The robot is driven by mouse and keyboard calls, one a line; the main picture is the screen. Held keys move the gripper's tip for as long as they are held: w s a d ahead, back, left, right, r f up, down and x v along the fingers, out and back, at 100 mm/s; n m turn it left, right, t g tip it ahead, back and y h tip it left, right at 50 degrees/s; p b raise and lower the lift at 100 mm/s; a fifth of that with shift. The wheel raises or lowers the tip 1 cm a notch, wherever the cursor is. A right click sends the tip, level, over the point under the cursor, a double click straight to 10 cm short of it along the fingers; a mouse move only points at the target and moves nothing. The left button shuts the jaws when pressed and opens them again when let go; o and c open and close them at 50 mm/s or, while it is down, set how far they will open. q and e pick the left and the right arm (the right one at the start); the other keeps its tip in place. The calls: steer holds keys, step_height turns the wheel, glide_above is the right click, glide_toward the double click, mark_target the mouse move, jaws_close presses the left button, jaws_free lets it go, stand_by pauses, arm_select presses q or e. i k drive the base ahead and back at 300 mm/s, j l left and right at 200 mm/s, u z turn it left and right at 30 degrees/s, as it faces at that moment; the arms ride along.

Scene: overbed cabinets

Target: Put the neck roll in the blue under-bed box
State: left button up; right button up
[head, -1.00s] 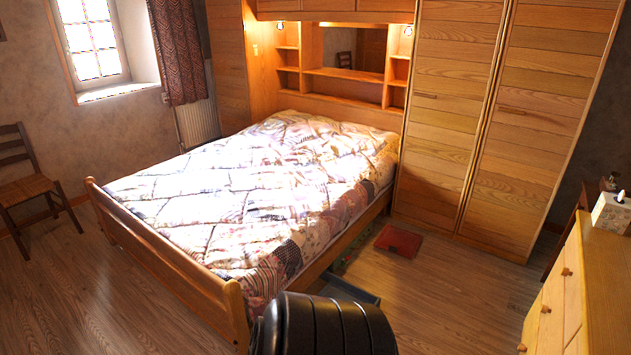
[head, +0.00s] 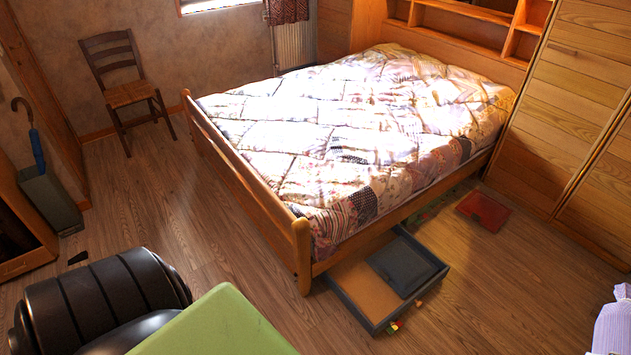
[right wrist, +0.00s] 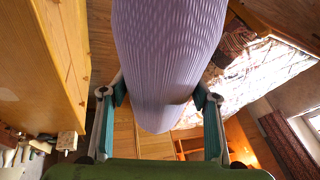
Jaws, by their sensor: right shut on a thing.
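The neck roll (right wrist: 165,60) is a pale purple, ribbed cylinder, large in the right wrist view. Its lower end lies between the fingers of my right gripper (right wrist: 159,95), which is shut on it. In the head view the roll (head: 612,322) shows at the lower right edge, partly cut off, with its striped end up. The blue under-bed box (head: 358,314) is a grey-blue open drawer on the floor, sticking out from the bed's near side. A dark panel covers its right part; a bare tan bottom shows at left. My left gripper is not in view.
The bed (head: 350,140) has a wooden footboard whose corner post (head: 302,255) stands close to the box. A flat red thing (head: 484,210) lies on the floor by the wardrobe.

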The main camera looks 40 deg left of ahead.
mark_target(365, 293)
steer(key=i+u, duration=0.15)
steer(key=u, duration=0.25)
steer(key=i+u, duration=0.15)
steer(key=u, duration=0.3)
steer(key=i+l+u, duration=0.15)
steer(key=u, duration=0.25)
steer(key=i+l+u, duration=0.15)
steer(key=u, duration=0.3)
steer(key=i+l+u, duration=0.1)
steer(key=l, duration=0.25)
steer(key=i+l+u, duration=0.1)
steer(key=i+l, duration=0.2)
steer(key=i+l+u, duration=0.1)
steer(key=l, duration=0.3)
steer(key=i, duration=0.05)
